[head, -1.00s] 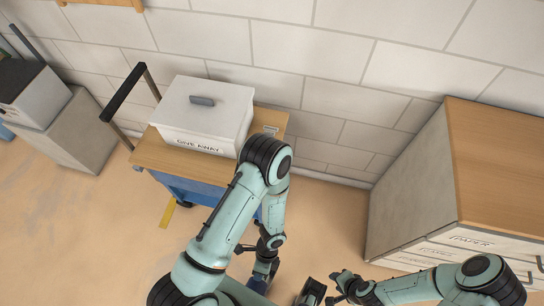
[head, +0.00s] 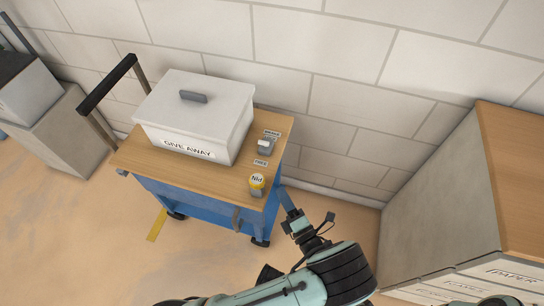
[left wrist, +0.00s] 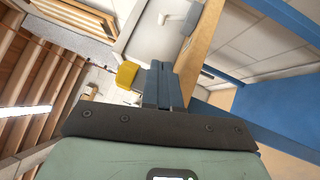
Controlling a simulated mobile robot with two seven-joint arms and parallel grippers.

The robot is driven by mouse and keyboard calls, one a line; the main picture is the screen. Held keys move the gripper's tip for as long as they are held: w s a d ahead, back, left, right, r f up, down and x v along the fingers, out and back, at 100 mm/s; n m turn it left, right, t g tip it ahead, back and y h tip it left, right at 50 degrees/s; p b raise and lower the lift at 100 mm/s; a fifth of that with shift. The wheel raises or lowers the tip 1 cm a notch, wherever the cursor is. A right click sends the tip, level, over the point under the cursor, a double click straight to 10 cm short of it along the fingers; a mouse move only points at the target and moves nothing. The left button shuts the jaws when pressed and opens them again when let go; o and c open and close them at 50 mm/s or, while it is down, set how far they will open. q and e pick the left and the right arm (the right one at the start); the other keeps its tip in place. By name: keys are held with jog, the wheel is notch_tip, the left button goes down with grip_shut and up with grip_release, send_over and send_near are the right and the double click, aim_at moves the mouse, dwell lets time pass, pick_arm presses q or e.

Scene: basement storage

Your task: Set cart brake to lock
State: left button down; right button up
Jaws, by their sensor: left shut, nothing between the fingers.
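The cart has a wooden top (head: 130,158) and a blue body (head: 190,203). On its top at the right is a small grey switch (head: 266,147) with a pale cap, likely the brake control. One small label lies behind it and another (head: 260,162) in front; their print is too small to read surely. My left gripper (head: 288,200) is beside the cart's right side, apart from the switch, its fingers shut and empty. The shut blue-grey fingers also show in the left wrist view (left wrist: 163,86). My right gripper is not in view.
A white lidded box (head: 195,115) marked GIVE AWAY covers much of the cart top. A black push handle (head: 108,84) rises at the left. A wood-topped cabinet (head: 520,170) stands right, with floor between.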

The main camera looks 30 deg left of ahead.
aim_at(265, 145)
pick_arm(q)
jog(key=shift+r, duration=0.1)
